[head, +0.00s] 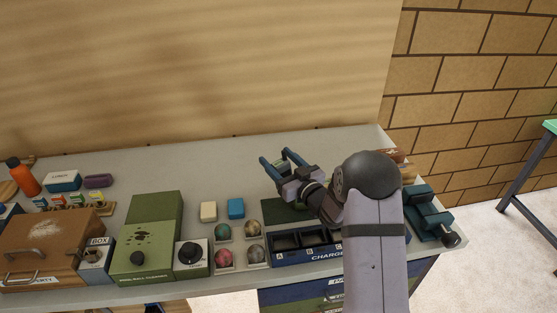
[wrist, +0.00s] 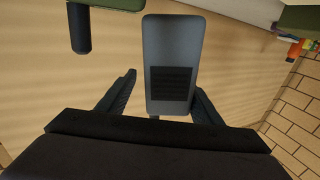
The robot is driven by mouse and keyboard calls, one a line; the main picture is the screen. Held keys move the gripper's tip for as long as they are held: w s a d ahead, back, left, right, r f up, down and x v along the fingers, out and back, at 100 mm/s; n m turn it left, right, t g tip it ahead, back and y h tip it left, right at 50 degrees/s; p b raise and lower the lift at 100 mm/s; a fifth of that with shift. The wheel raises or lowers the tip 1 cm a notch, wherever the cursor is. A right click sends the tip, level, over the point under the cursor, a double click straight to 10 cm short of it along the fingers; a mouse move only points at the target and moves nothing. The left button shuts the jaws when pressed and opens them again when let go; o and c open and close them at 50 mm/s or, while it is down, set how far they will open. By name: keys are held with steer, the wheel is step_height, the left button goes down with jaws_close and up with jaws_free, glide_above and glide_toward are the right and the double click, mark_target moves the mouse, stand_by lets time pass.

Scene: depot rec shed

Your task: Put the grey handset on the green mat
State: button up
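A grey handset (wrist: 173,40) with rounded corners and a dark ribbed panel shows in the wrist view, between and beyond my gripper's fingers. My gripper (wrist: 165,82) has its dark fingers spread, with a visible gap between the left finger and the handset. In the head view my gripper (head: 274,156) is above the table's back half, its blue fingers apart and pointing to the back left. I cannot clearly pick out the handset there. A dark green flat patch (head: 275,210), perhaps the green mat, lies behind the charger and is partly hidden by my arm.
A charger tray (head: 290,257) with dark slots stands at the table's front. Left of it are several balls, a dial box (head: 191,258), a green box (head: 140,255) and a brown case (head: 45,235). White (head: 208,211) and blue (head: 236,208) blocks lie nearby. The back left-centre is clear.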

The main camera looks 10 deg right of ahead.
steer(key=shift+r, duration=0.15)
steer(key=shift+r+p, duration=0.2)
steer(key=shift+p, duration=0.2)
steer(key=b+v, duration=0.4)
steer(key=v, duration=0.8)
steer(key=shift+f, duration=0.1)
steer(key=o, duration=1)
steer(key=shift+o, duration=0.2)
steer(key=shift+d, duration=0.1)
steer(key=b+v, duration=0.2)
steer(key=v, duration=0.5)
steer(key=shift+s, duration=0.15)
